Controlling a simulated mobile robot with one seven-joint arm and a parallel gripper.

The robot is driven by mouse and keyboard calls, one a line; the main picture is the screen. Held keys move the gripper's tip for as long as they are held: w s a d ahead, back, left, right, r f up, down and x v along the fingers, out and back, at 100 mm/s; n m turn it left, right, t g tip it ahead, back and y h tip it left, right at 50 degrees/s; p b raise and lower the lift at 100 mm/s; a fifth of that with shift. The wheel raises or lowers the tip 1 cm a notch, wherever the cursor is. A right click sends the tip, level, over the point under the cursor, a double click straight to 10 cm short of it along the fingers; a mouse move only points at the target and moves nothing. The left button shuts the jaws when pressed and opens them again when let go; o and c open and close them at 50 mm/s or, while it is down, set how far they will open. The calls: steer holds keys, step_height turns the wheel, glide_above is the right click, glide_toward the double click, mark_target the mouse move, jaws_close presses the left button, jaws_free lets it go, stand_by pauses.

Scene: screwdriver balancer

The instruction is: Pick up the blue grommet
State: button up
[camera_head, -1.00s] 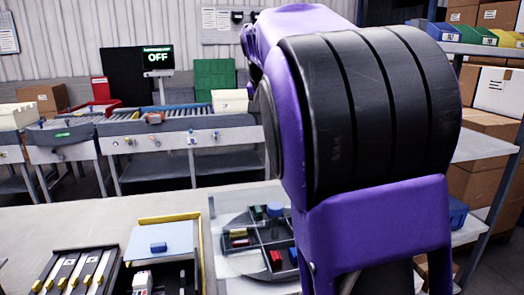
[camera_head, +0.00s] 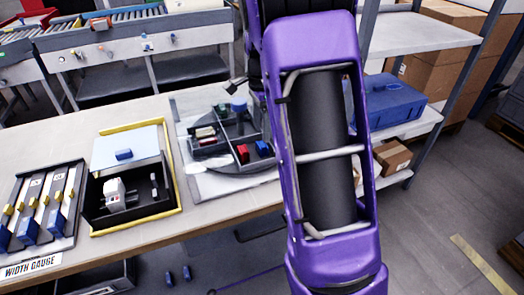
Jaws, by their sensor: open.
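Several small blue pieces are in view, and I cannot tell for sure which one is the grommet. A rounded blue piece (camera_head: 239,104) stands at the back of the dark round divided tray (camera_head: 221,160), just left of my arm. A small blue block (camera_head: 124,154) rests on the pale blue lid (camera_head: 110,146) of the black box. Another blue piece (camera_head: 268,149) sits beside a red one (camera_head: 243,153) at the tray's right side. My purple arm fills the right middle of the view.
A black box (camera_head: 142,221) holding a white device stands left of the tray. A rack (camera_head: 60,243) with yellow and blue pieces and a "WIDTH GAUGE" label is at far left. Conveyors stand behind. A shelf with a blue case (camera_head: 392,104) is at right. Two blue pieces lie below the bench.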

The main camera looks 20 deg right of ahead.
mark_target(262, 144)
steer(key=f, duration=0.2)
steer(key=f+b, duration=0.1)
steer(key=f, duration=0.4)
steer(key=shift+w+d+f, duration=0.25)
steer(key=shift+w+f, duration=0.15)
jaws_close()
